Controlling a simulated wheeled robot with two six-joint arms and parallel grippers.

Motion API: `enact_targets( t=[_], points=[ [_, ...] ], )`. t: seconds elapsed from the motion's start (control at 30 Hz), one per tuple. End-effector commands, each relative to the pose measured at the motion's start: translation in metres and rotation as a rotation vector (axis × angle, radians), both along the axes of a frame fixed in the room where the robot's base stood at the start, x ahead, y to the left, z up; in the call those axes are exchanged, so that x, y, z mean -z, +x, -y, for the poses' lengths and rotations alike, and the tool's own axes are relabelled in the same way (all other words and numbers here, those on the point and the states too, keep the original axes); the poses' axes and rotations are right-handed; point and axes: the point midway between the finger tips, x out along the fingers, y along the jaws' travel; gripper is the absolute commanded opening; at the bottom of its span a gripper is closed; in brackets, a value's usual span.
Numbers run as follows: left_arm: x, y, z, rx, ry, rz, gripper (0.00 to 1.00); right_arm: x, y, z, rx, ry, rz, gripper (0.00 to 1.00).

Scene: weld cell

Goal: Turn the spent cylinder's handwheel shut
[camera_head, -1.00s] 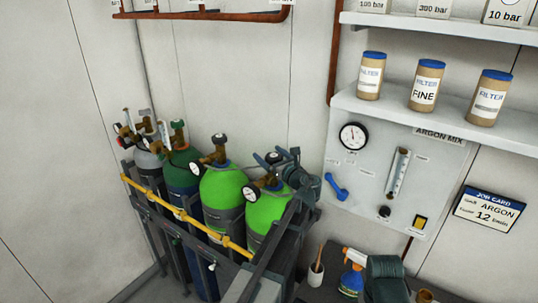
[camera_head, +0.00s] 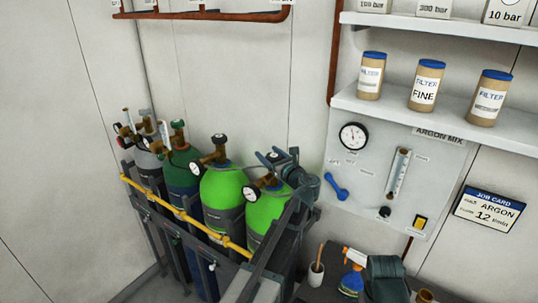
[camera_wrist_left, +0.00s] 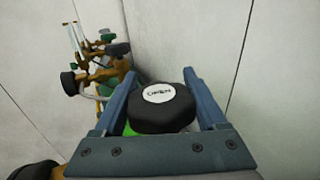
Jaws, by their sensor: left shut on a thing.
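The bright green cylinder (camera_head: 262,214) at the right end of the rack has a brass valve with a round gauge (camera_head: 250,192). My left gripper (camera_head: 272,158) is over its top, and its arm comes up from below. In the left wrist view the black handwheel (camera_wrist_left: 163,112) sits between the two blue-grey fingers of this gripper (camera_wrist_left: 163,96). The gripper is shut on the handwheel. A white disc on the wheel carries a word that looks like OPEN.
Another bright green cylinder (camera_head: 222,190) with a black handwheel stands just left, then a dark green one (camera_head: 183,158) and a grey one. A yellow bar (camera_head: 185,215) runs along the rack front. The argon panel (camera_head: 372,193) is on the wall to the right.

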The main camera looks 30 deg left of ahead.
Motion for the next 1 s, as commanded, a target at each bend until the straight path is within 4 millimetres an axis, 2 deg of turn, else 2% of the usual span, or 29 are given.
enact_targets(
  t=[0.27, 0.7, 1.0],
  points=[
    [0.0, 0.0, 0.002, 0.131, 0.0, 0.0, 0.18, 0.0, 0.0, 0.0, 0.0, 0.0, 0.0, 0.0],
    [0.0, 0.007, 0.009, 0.459, 0.0, 0.0, 0.18, 0.0, 0.0, 0.0, 0.0, 0.0, 0.0, 0.0],
    [0.0, 0.011, 0.014, 0.601, -0.001, 0.001, 0.18, 0.0, 0.0, 0.0, 0.0, 0.0, 0.0, 0.0]
  ],
)
